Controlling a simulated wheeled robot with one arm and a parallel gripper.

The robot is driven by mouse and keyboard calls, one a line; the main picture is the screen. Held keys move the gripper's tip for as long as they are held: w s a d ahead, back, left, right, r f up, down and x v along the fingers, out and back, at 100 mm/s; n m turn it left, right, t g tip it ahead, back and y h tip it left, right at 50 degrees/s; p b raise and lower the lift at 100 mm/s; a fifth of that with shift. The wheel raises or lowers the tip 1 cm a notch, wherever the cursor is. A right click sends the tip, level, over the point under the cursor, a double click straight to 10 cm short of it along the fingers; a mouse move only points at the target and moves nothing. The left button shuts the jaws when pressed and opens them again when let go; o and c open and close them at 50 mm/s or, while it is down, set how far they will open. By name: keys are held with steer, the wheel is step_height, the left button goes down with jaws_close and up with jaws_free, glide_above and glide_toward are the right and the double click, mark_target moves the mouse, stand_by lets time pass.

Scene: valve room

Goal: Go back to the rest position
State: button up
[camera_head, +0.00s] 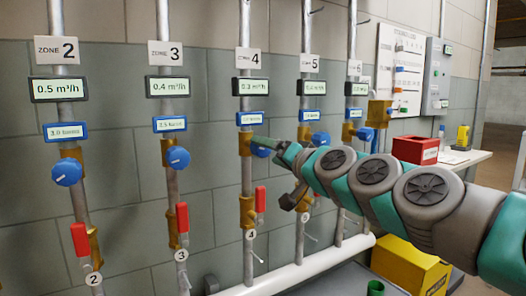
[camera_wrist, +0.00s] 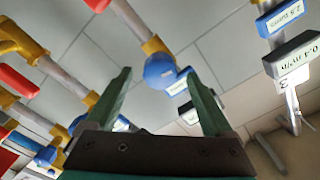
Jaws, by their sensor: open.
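My gripper (camera_head: 282,148) is in front of the zone 4 pipe, just right of its brass fitting, with its fingers towards the blue knob (camera_head: 262,150). The knob is partly hidden by a finger. In the upside-down wrist view my gripper (camera_wrist: 159,77) is open, its two green fingers spread apart. The blue knob (camera_wrist: 160,70) shows between the fingertips with nothing gripped. I cannot tell whether a finger touches it. My arm reaches in from the right and covers parts of the zone 5 and 6 pipes.
Zone 2 and 3 pipes carry blue knobs (camera_head: 67,172) and red levers (camera_head: 182,217). A white pipe (camera_head: 300,272) runs low along the wall. A red box (camera_head: 415,150) stands on a shelf at right, and a yellow box (camera_head: 410,265) below my arm.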

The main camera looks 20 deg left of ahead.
steer(key=shift+s+d, duration=0.25)
steer(key=shift+d, duration=0.05)
steer(key=shift+s+f, duration=0.1)
steer(key=s+d+f+n+g+h+p, duration=0.15)
steer(key=s+d+f+g+h, duration=0.25)
steer(key=s+d+f, duration=0.45)
steer(key=s+d+f+n+g+h, duration=0.25)
steer(key=s+d+f+h, duration=0.2)
steer(key=s+f, duration=0.7)
steer(key=s+d+f+m+g+h, duration=0.2)
steer(key=s+d+f+g, duration=0.1)
steer(key=s+d+f, duration=0.5)
steer(key=s+d+f+m+g+h, duration=0.3)
steer(key=s+d+f, duration=0.4)
steer(key=s+d, duration=0.4)
steer(key=shift+d+f+g, duration=0.4)
steer(key=shift+d+g, duration=0.05)
steer(key=shift+d, duration=0.45)
